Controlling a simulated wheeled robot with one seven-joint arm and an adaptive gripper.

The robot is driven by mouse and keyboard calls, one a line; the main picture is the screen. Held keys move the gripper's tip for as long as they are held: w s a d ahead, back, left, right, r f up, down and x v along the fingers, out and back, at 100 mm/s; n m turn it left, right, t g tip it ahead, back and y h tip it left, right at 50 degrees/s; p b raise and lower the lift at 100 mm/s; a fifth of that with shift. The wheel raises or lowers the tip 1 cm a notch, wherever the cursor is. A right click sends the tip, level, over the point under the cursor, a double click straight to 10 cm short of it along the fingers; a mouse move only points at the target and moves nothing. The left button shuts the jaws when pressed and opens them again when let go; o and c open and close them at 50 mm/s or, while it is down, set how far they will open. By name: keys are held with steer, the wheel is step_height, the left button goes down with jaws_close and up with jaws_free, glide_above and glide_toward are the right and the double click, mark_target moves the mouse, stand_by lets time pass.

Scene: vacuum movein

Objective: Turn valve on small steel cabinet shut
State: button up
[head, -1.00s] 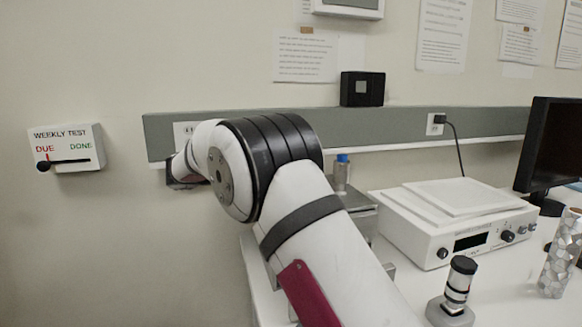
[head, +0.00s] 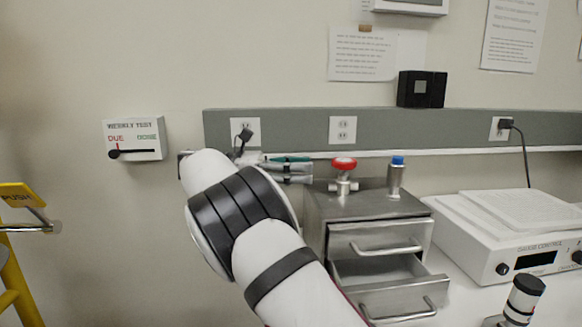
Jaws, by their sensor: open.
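The small steel cabinet (head: 318,245) stands at the left end of the white bench, right of my arm. On its top is a valve with a red round handle (head: 344,163) on a metal body (head: 343,187). I cannot tell from here how far the valve is turned. My white arm with black bands rises from the bottom and bends to the left, in front of the wall. Nothing of mine touches the valve or cabinet in view.
A blue-capped metal cylinder (head: 396,178) stands beside the valve. The cabinet's lower drawer (head: 398,296) is pulled out. Green and grey pieces (head: 290,168) show left of the valve. A white device (head: 510,235) is to the right. A yellow frame (head: 12,270) stands far left.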

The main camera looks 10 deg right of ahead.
steer(key=shift+w+a, duration=0.15)
steer(key=shift+a, duration=0.95)
steer(key=shift+r, duration=0.1)
